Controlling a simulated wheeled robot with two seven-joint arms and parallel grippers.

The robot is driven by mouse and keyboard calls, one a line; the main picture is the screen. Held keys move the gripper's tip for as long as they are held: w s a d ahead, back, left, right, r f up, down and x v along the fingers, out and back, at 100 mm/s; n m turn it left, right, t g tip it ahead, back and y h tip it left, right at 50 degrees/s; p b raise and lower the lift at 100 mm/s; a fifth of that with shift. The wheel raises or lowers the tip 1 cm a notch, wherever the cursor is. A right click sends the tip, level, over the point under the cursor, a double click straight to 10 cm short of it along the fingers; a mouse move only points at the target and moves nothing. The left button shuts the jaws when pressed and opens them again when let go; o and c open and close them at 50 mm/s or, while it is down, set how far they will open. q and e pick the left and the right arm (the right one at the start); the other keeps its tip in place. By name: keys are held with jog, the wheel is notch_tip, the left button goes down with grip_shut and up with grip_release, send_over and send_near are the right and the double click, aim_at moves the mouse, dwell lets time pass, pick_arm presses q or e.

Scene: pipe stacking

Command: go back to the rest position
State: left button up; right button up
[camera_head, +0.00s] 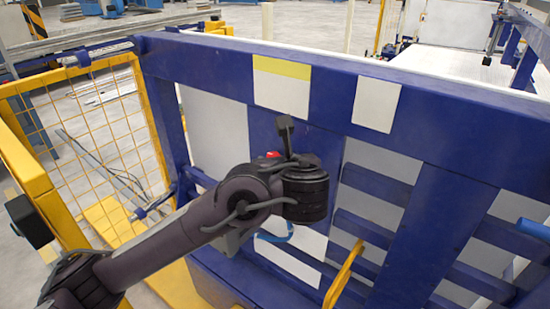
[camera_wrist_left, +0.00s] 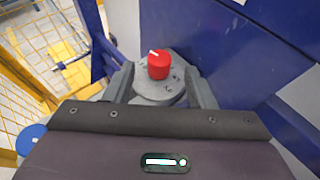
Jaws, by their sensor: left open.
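My left arm comes in from the left in the head view and reaches to the blue frame (camera_head: 270,130). Its wrist (camera_head: 305,190) is in front of the frame, and its fingers are hidden there. In the left wrist view my left gripper (camera_wrist_left: 160,80) is open, with its two grey fingers apart. A red knob (camera_wrist_left: 158,65) with a white mark, on a grey bolted base, shows between the fingers. I cannot tell whether the fingers touch the base. A bit of red (camera_head: 272,154) shows behind the wrist in the head view. My right gripper is not in view.
A yellow mesh fence (camera_head: 85,120) stands left of the frame, close to my left arm. White panels (camera_head: 376,104) sit on the frame. A yellow curved bar (camera_head: 343,272) rises at the lower middle, and a blue pipe end (camera_head: 535,229) is at the right edge.

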pick_arm(q)
jog(key=shift+v, duration=0.95)
